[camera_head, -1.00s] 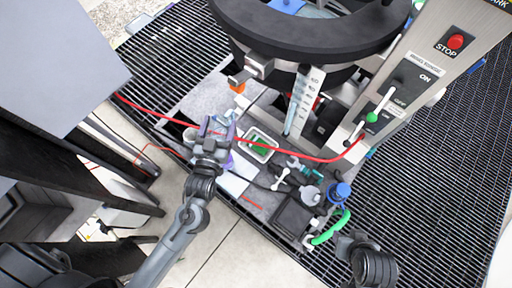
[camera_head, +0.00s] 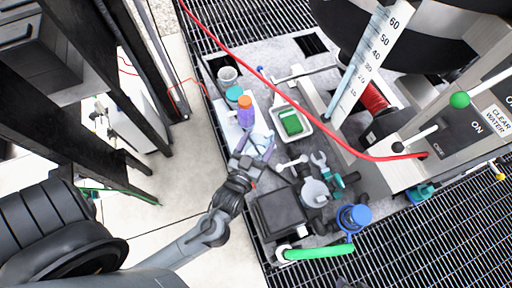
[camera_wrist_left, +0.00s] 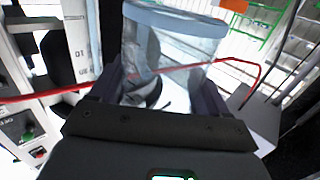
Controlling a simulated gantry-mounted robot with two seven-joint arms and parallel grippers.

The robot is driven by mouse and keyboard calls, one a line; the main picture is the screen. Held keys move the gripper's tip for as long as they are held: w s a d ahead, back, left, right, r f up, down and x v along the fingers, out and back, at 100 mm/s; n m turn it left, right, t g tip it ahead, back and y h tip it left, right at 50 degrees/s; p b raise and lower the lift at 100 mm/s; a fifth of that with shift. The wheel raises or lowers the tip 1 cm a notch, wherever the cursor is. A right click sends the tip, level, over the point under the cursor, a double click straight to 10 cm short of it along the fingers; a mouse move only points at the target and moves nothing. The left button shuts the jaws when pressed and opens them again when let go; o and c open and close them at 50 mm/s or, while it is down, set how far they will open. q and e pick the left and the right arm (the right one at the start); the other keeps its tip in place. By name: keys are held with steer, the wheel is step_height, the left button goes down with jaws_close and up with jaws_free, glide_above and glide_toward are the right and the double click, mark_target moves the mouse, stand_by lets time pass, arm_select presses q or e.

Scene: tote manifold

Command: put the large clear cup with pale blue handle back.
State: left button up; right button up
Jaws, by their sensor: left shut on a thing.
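The large clear cup (camera_head: 262,142) is in my left gripper (camera_head: 246,158), low over the work surface beside a white sheet. In the left wrist view the clear cup (camera_wrist_left: 170,55) sits between the two dark fingers, its pale blue rim toward the top. The left gripper is shut on the cup. The cup's handle cannot be told apart, and in the head view the gripper hides part of the cup. My right gripper does not show in the current views.
A purple bottle (camera_head: 245,112) with an orange cap, a teal-topped container (camera_head: 234,94) and another cup (camera_head: 228,77) stand beyond the held cup. A white tray (camera_head: 276,124) holds a green block. A red hose (camera_head: 300,108) crosses above. A black box (camera_head: 279,212) lies nearer.

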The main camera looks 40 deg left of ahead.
mark_target(258, 145)
arm_select(q)
steer(key=f, duration=0.1)
steer(key=f+b, duration=0.1)
steer(key=f, duration=0.1)
steer(key=f+b, duration=0.1)
steer(key=shift+s+a+f, duration=0.1)
steer(key=shift+a+f, duration=0.05)
steer(key=shift+a, duration=0.15)
steer(key=shift+w+a+f+b, duration=0.15)
steer(key=shift+w+f+b, duration=0.05)
steer(key=shift+f+b, duration=0.45)
steer(key=shift+w+a+f+b, duration=0.85)
steer(key=shift+w+a+f, duration=0.45)
steer(key=shift+f, duration=0.4)
steer(key=shift+w+a+f+b, duration=0.8)
steer(key=shift+w+a+f, duration=0.45)
steer(key=shift+f, duration=0.45)
steer(key=shift+w+a+f+b, duration=0.85)
steer(key=shift+w+a+f, duration=0.45)
steer(key=shift+f, duration=0.4)
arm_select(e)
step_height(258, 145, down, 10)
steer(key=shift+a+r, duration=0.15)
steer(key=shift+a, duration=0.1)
